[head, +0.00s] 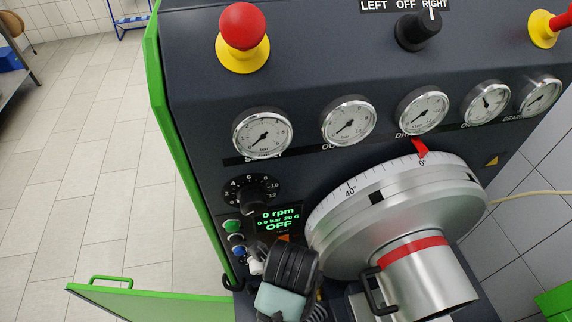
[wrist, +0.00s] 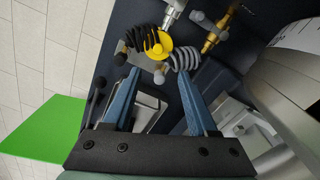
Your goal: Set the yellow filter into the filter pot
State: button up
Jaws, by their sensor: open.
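My gripper (wrist: 158,72) shows in the wrist view, with its two blue fingers spread apart and nothing held between them. A round yellow piece (wrist: 164,45) lies beyond the fingertips, partly covered by a black coiled hose and a grey coiled hose. I cannot tell whether this piece is the yellow filter. I cannot make out the filter pot in either view. In the head view my arm is at the bottom centre, and the gripper fingers are out of sight.
The dark testbench panel carries gauges (head: 263,133), a red knob (head: 243,27) and a large silver dial drum (head: 395,205). In the wrist view a black coil (wrist: 140,39), a grey coil (wrist: 185,54) and a brass fitting (wrist: 219,34) crowd the space ahead. A green panel (wrist: 45,140) is at left.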

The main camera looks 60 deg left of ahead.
notch_tip(320, 180, down, 4)
jog(key=shift+s+f, duration=0.1)
jog(key=shift+f, duration=0.05)
jog(key=shift+s+a+f+p, duration=0.15)
jog(key=shift+f+p, duration=0.1)
jog(key=shift+f, duration=0.65)
jog(key=shift+w+a+f+p, duration=0.15)
jog(key=shift+f+p, duration=0.15)
jog(key=shift+f, duration=0.55)
jog(key=shift+s+a+f+p, duration=0.15)
jog(key=shift+f+p, duration=0.1)
jog(key=shift+f, duration=0.65)
grip_shut()
